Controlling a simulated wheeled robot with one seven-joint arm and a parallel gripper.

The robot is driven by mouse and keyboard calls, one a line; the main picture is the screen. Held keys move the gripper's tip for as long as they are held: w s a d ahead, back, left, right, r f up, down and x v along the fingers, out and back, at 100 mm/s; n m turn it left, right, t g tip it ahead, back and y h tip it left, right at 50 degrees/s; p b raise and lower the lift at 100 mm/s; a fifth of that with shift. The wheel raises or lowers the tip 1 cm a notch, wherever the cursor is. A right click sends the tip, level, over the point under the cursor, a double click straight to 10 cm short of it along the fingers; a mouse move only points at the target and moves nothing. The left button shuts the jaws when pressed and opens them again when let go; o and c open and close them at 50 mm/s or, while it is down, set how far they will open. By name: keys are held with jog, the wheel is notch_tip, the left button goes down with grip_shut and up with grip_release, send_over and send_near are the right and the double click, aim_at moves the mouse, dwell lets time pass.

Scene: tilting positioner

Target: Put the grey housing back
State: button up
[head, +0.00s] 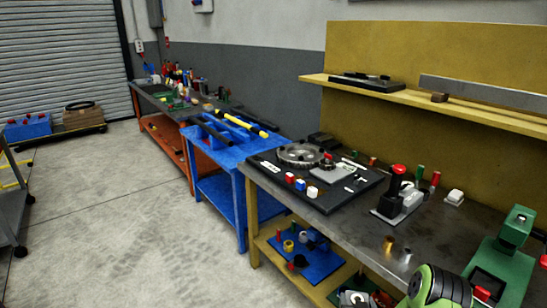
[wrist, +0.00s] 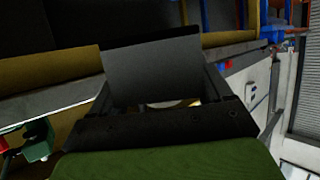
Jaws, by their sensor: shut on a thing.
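A grey, flat-faced block (wrist: 152,72), which looks like the grey housing, fills the space between the dark fingers of my gripper (wrist: 160,98) in the wrist view. My gripper is shut on it. Its far side and underside are hidden. In the head view the gripper and held block do not show; only a green and black part of my arm (head: 437,287) shows at the bottom edge. A black base plate (head: 318,197) on the near bench carries a toothed round disc (head: 301,153) and a light grey plate (head: 332,173) with a red knob.
A shelf (head: 440,100) runs above.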

jog(key=shift+s+a+f, duration=0.1)
jog(key=shift+s+a, duration=0.05)
jog(key=shift+a, duration=0.5)
jog(key=s+a+r+n+y+b, duration=0.1)
jog(key=s+a+r+n+y, duration=0.1)
jog(key=a, duration=0.6)
jog(key=shift+s+a+r+y, duration=0.15)
jog(key=shift+s+a+y, duration=0.25)
jog(key=shift+s, duration=0.1)
jog(key=shift+d, duration=0.15)
